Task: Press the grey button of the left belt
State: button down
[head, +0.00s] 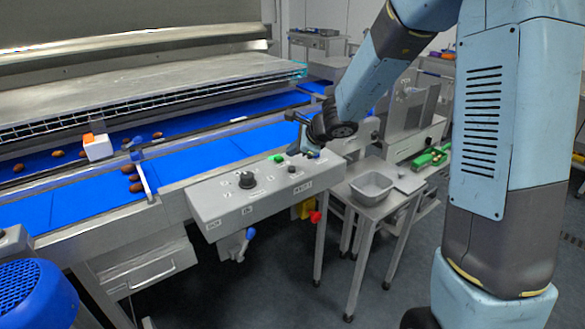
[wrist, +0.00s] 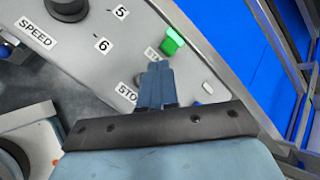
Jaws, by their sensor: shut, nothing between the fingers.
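The grey control box (head: 225,207) stands beside the blue belt (head: 95,199). On its top are a black knob (head: 246,180), a green button (head: 279,158) and a small dark grey button (head: 292,169). My gripper (head: 309,153) is shut and empty, pointing down over the box's right end, close to these buttons. In the wrist view the shut fingers (wrist: 157,68) lie just below the green button (wrist: 172,42) and partly cover the STOP label (wrist: 127,93). The grey button does not show there; the fingers probably hide it. I cannot tell whether they touch the panel.
A steel table with a grey bin (head: 372,187) stands right of the box. A red knob (head: 315,217) sits below the box's right end. A white-and-orange block (head: 97,147) and several dates are on the belts. A blue motor housing (head: 38,294) is at lower left.

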aim_at(294, 168)
jog(key=shift+f, duration=1.15)
dwell(1.3)
jog(key=shift+s+f, duration=0.1)
jog(key=shift+f, duration=0.25)
jog(key=shift+f, duration=0.45)
dwell(0.7)
jog(key=shift+r, duration=0.9)
jog(key=shift+r, duration=2.5)
